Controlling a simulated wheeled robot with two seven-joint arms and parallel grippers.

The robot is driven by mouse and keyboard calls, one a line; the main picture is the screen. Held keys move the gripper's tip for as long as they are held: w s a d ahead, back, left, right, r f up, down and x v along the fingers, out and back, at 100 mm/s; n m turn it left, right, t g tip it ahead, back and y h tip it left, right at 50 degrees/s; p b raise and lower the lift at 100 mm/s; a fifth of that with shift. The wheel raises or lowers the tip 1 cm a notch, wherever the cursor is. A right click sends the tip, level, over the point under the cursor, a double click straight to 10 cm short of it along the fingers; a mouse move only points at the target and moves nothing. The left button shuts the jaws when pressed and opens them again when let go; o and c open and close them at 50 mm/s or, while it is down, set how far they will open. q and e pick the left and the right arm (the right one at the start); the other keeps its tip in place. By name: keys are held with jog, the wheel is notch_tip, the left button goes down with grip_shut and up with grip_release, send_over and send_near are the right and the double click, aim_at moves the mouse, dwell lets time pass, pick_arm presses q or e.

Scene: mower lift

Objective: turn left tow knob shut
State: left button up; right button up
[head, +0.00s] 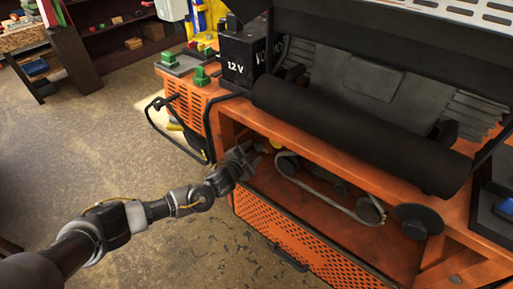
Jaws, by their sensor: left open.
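The mower's black roller (360,135) lies across the top of an orange lift bench (245,112). My left gripper (250,158) is open at the left end of the open bay below the roller. A small yellow part (276,143) shows just right of the fingertips, partly covered; I cannot tell whether it is the left tow knob or whether the fingers touch it. A grey round part (287,163) sits a little further right, at the end of a belt-like band. My right gripper is out of view.
A black 12 V battery box (245,58) and green blocks (201,76) stand on the bench's left end. A perforated orange panel (290,245) closes the bench's lower front. The floor at left is clear.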

aim_at(257, 148)
pick_arm(q)
jog(key=shift+x, duration=2.1)
jog(key=c, duration=1)
jog(key=shift+f, duration=0.1)
